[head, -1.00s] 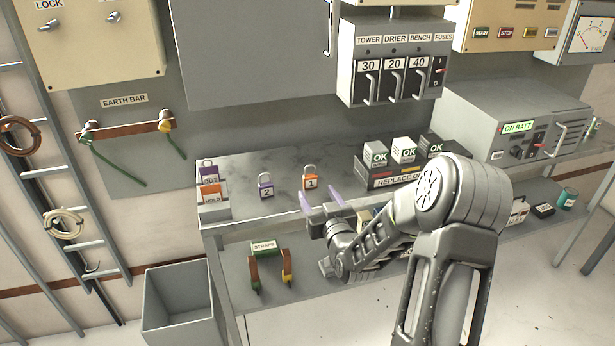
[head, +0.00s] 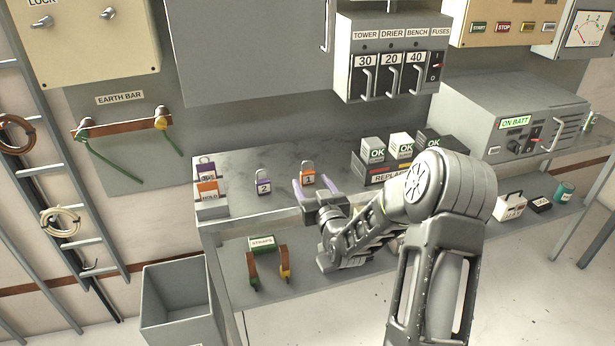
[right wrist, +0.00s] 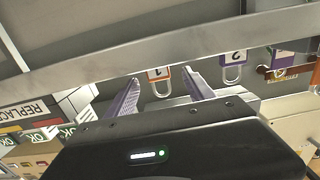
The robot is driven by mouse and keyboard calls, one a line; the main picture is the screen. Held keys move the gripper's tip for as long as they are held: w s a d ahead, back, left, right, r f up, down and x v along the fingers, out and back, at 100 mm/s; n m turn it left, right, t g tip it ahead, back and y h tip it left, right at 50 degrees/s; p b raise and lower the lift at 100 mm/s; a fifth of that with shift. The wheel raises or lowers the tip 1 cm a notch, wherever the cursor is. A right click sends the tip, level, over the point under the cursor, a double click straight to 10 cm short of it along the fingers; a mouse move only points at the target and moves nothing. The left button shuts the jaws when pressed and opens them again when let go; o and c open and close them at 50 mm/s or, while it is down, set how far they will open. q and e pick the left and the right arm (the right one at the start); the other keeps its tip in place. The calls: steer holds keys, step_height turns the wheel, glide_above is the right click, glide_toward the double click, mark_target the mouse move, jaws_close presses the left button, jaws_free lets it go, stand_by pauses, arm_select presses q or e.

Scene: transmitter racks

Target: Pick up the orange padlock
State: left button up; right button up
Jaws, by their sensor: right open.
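The orange padlock (head: 308,178), marked 1, stands upright on the bench top near its front edge. It also shows upside down in the right wrist view (right wrist: 159,74), beyond and between my finger tips. My right gripper (head: 312,187) is open and empty, its purple fingers pointing at the padlock from the front. In the head view the fingers partly overlap the padlock's surroundings; I cannot tell whether they touch it. My left gripper is not in view.
A purple padlock (head: 263,184), marked 2, stands just left. Further left is a holder (head: 211,209) with an orange HOLD item and a purple one. A fuse tray (head: 378,172) stands to the right. The bench's front edge (head: 265,222) runs below my gripper.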

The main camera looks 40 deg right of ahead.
mark_target(309, 176)
steer(key=p+x, duration=0.1)
steer(key=x, duration=0.4)
steer(key=shift+d, duration=0.2)
steer(key=shift+c, duration=0.2)
jaws_close()
stand_by(0.7)
